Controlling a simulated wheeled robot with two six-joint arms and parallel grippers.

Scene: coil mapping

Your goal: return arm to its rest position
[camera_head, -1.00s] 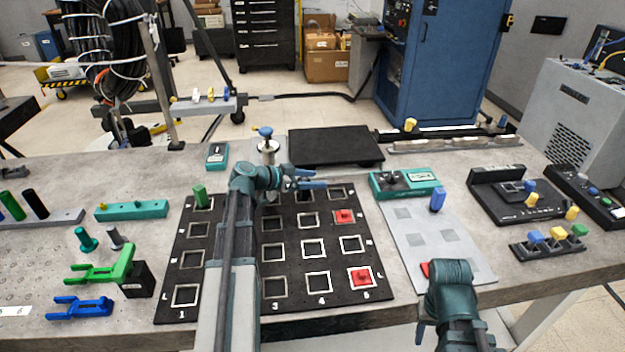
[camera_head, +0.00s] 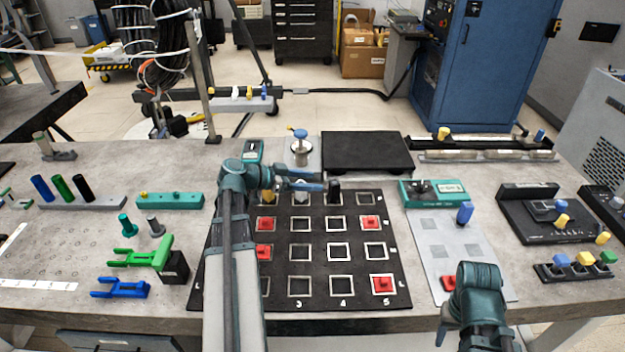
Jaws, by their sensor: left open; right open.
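My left arm reaches up over the left side of the black grid board (camera_head: 320,228), covering its left column. My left gripper (camera_head: 318,186) points right above the board's back row. Its blue fingers show side-on, open, with no object visible between them. My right gripper is mostly hidden behind its own arm at the lower right; only a small blue fingertip (camera_head: 441,333) shows by the table's front edge. Red pieces sit in board cells, including one at back right (camera_head: 370,222) and one at front right (camera_head: 383,284).
A blue-topped plunger (camera_head: 300,148) and a black plate (camera_head: 366,152) stand behind the board. A grey sheet (camera_head: 450,235) with a blue peg (camera_head: 464,213) lies to its right. Green (camera_head: 150,252) and blue forks (camera_head: 120,288) lie left.

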